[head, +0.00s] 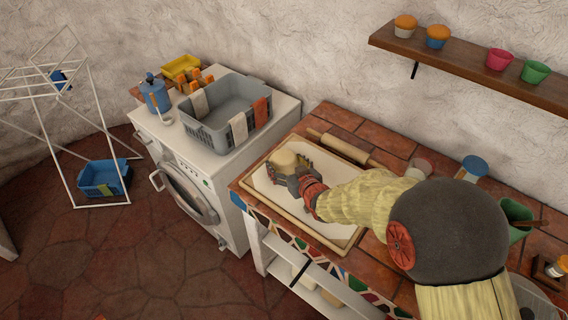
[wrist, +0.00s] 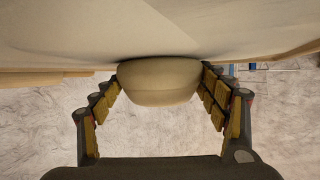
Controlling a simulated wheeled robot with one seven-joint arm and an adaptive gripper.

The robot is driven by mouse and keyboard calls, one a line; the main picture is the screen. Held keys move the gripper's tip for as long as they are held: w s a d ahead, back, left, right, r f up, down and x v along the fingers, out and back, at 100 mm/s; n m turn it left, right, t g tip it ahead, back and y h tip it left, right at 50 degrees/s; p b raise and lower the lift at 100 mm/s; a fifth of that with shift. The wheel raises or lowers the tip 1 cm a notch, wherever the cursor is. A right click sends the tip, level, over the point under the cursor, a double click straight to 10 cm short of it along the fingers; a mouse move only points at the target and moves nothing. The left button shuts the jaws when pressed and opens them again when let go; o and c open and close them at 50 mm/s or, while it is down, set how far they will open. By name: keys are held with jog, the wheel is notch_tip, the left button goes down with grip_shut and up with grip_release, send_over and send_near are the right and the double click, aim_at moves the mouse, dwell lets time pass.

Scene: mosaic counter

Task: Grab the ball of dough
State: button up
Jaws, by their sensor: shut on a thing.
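The ball of dough (head: 284,161) is a pale beige lump over the wooden pastry board (head: 334,243) on the counter. In the wrist view the dough (wrist: 158,82) sits between the two finger pads. My gripper (head: 290,178) reaches over the board from the right. Its fingers, seen in the wrist view (wrist: 160,85), are shut on the sides of the dough. The dough appears to touch the pale board surface or be very close to it; I cannot tell which. My arm hides the board's right part.
A rolling pin (head: 338,147) lies behind the board. Jars and a green cup (head: 516,216) stand to the right on the tiled counter (head: 393,146). A grey laundry basket (head: 229,108) sits on the washing machine (head: 190,190) at left. A shelf (head: 470,70) with small pots hangs above.

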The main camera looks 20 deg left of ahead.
jog(key=c, duration=0.8)
jog(key=shift+r, duration=0.15)
